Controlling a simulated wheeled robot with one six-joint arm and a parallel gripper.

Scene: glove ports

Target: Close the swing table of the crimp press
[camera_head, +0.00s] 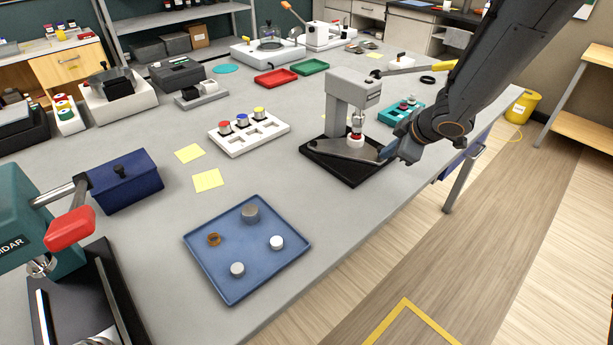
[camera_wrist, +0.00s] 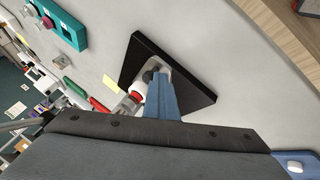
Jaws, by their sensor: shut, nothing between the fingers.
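The crimp press (camera_head: 352,98) is grey with a yellow lever (camera_head: 418,66) and stands on a black base plate (camera_head: 350,172). Its swing table (camera_head: 338,148) is a flat grey plate low over the base. A white vial with a red band (camera_head: 356,140) stands below the press head; it also shows in the wrist view (camera_wrist: 138,90). My gripper (camera_head: 386,154) is shut and empty, at the right end of the swing table. Its blue fingers (camera_wrist: 162,98) overlap the table end in the wrist view; I cannot tell whether they touch. They hide part of the table.
A blue tray (camera_head: 215,278) with small parts lies in front. A white rack (camera_head: 270,140) with capped vials is left of the press, and a teal holder (camera_head: 388,116) is behind my gripper. The right bench edge is close by. Bench space between press and blue tray is clear.

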